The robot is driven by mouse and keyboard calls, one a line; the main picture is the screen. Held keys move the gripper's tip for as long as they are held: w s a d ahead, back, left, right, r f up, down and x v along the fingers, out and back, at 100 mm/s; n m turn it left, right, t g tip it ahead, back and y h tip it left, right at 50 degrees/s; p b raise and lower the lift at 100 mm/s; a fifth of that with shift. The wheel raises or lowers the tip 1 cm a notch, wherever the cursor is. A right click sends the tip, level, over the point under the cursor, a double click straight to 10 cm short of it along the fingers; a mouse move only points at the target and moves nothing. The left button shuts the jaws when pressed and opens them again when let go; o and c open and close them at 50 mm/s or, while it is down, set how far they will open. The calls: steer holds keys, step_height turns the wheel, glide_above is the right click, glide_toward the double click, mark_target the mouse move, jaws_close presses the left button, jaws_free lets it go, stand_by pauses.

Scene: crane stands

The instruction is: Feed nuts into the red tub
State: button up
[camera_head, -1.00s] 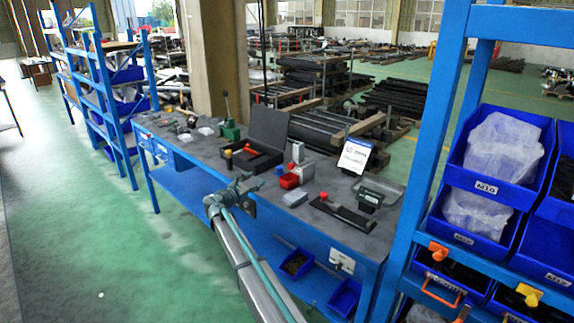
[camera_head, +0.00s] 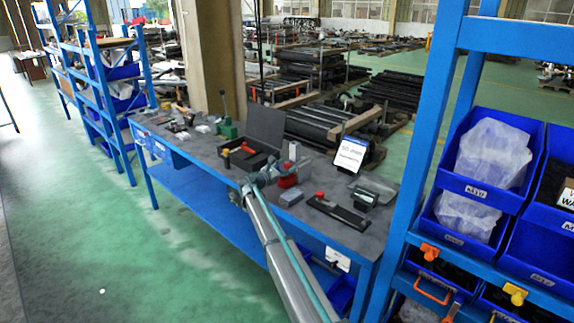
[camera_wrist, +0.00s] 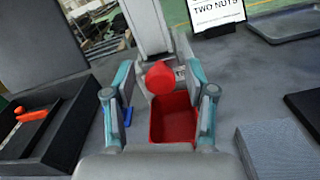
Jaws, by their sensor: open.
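The red tub (camera_wrist: 172,122) is an open square bin at the foot of a pale grey upright dispenser (camera_wrist: 146,28), on the workbench. A round red knob (camera_wrist: 160,77) sticks out from the dispenser above the tub. My gripper (camera_wrist: 160,98) is open, with one teal-and-grey finger on each side of the knob and tub. I cannot tell whether the fingers touch either. In the head view, my gripper (camera_head: 258,180) is at the bench's front edge, close to the red tub (camera_head: 288,181), which it partly hides. No nuts are visible in the tub.
A grey block (camera_wrist: 281,148) stands right of the tub. A black open case (camera_wrist: 45,120) with an orange-red item lies left. A sign (camera_wrist: 216,14) reading "TWO NUTS" stands behind. Blue shelving with bins (camera_head: 490,175) bounds the right side.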

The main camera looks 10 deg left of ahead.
steer(key=shift+w+d, duration=0.2)
steer(key=shift+w, duration=0.1)
steer(key=shift+c, duration=0.3)
jaws_close()
